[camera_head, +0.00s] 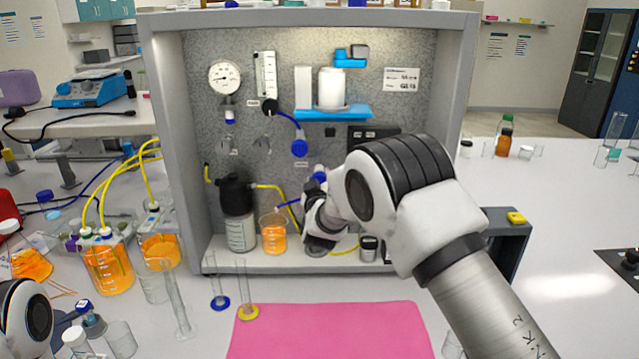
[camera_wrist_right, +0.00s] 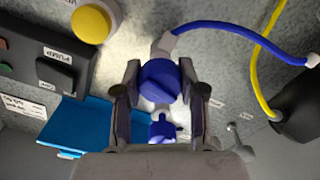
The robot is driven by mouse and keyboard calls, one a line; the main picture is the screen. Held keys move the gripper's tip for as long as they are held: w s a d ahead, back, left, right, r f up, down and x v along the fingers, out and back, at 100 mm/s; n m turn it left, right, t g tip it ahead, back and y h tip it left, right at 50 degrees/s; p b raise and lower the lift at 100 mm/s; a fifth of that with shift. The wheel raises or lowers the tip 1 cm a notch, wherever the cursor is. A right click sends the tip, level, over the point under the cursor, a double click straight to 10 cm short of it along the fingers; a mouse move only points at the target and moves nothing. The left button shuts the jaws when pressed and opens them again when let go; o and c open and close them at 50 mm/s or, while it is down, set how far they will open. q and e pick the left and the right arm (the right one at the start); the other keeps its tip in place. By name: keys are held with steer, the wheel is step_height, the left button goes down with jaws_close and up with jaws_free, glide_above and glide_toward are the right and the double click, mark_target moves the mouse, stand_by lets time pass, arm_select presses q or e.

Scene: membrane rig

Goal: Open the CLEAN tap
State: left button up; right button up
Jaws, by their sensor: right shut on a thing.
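A blue tap knob (camera_wrist_right: 160,80) sits between the two fingers of my right gripper (camera_wrist_right: 160,100) in the right wrist view, and the gripper is shut on it. Its label is not readable, so I cannot confirm that it is the CLEAN tap. In the head view my right gripper (camera_head: 318,215) is at the rig's back panel, and a bit of blue (camera_head: 320,175) shows just above it. A second blue tap (camera_head: 299,147) is higher on the panel; a blue tap (camera_wrist_right: 163,127) also shows beyond the fingers in the wrist view. My left gripper is out of view.
The blue shelf (camera_head: 355,112) holds a white container. A dark bottle (camera_head: 237,212) and a beaker of orange liquid (camera_head: 274,237) stand left of my gripper. A PUMP switch box (camera_wrist_right: 58,75) and a yellow button (camera_wrist_right: 95,22) are nearby. A pink mat (camera_head: 330,330) lies in front.

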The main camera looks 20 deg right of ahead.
steer(key=shift+r+n, duration=0.15)
steer(key=shift+n, duration=1.45)
steer(key=o, duration=1.1)
steer(key=shift+o, duration=0.3)
steer(key=shift+w, duration=0.1)
steer(key=v, duration=1.2)
